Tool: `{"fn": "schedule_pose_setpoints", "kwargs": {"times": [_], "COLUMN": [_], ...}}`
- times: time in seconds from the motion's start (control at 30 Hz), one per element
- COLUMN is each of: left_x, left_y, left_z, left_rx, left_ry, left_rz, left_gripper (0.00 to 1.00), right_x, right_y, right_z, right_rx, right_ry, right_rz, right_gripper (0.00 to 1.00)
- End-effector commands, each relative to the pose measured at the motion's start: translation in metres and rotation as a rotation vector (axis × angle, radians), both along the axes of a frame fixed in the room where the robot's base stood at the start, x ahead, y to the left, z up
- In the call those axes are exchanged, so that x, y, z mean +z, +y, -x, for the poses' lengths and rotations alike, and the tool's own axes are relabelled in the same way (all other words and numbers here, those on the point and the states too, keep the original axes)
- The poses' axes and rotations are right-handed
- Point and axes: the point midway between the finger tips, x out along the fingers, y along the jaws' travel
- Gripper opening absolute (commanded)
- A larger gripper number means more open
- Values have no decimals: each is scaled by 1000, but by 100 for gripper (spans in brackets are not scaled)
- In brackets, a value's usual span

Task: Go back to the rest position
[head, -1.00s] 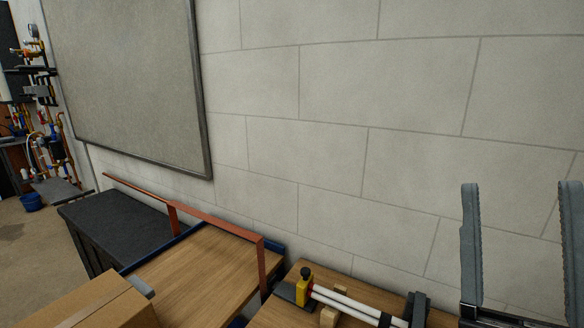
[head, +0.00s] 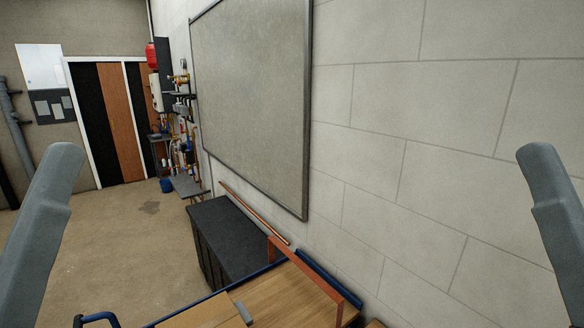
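One grey finger of my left gripper (head: 45,215) stands up at the left edge of the head view. One grey finger of my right gripper (head: 552,205) stands up at the right edge. Both are close to the camera, tilted and cut off by the frame. The other finger of each gripper is out of view, so I cannot tell how wide they are. I see nothing held between fingers.
A wooden-topped cart (head: 300,295) with a blue edge and a red-orange frame (head: 318,280) stands low in front. A black cabinet (head: 238,240) is behind it, beside the block wall (head: 420,130) with a grey board (head: 255,90). Open floor (head: 120,250) lies left.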

Motion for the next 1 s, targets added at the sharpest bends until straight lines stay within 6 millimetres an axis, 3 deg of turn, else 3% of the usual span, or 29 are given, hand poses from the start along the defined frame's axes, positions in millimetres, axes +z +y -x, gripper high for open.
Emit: {"fn": "schedule_pose_setpoints", "kwargs": {"times": [0.03, 0.2, 0.3, 0.47, 0.63, 0.73, 0.87, 1.0], "left_x": [54, 121, 139, 143, 127, 99, 41, -33], "left_y": [0, 0, 0, 0, 0, 0, 0, 0], "left_z": [0, 0, 0, 0, 0, 0, 0, 0], "left_rx": [0, 0, 0, 0, 0, 0, 0, 0], "left_ry": [0, 0, 0, 1, 1, 1, 1, 2], "left_rz": [0, 0, 0, 0, 0, 0, 0, 0], "left_gripper": [100, 100, 100, 100, 100, 100, 100, 100], "right_x": [54, 121, 139, 143, 127, 99, 41, -33], "right_y": [0, 0, 0, 0, 0, 0, 0, 0], "right_z": [0, 0, 0, 0, 0, 0, 0, 0], "right_rx": [0, -1, -1, -1, -1, -1, -1, -1], "right_ry": [0, 0, 1, 0, 0, 0, 0, 0], "right_rz": [0, 1, 0, 0, 0, 0, 0, 0], "right_gripper": [62, 62, 62, 62, 62, 62, 62, 62]}}
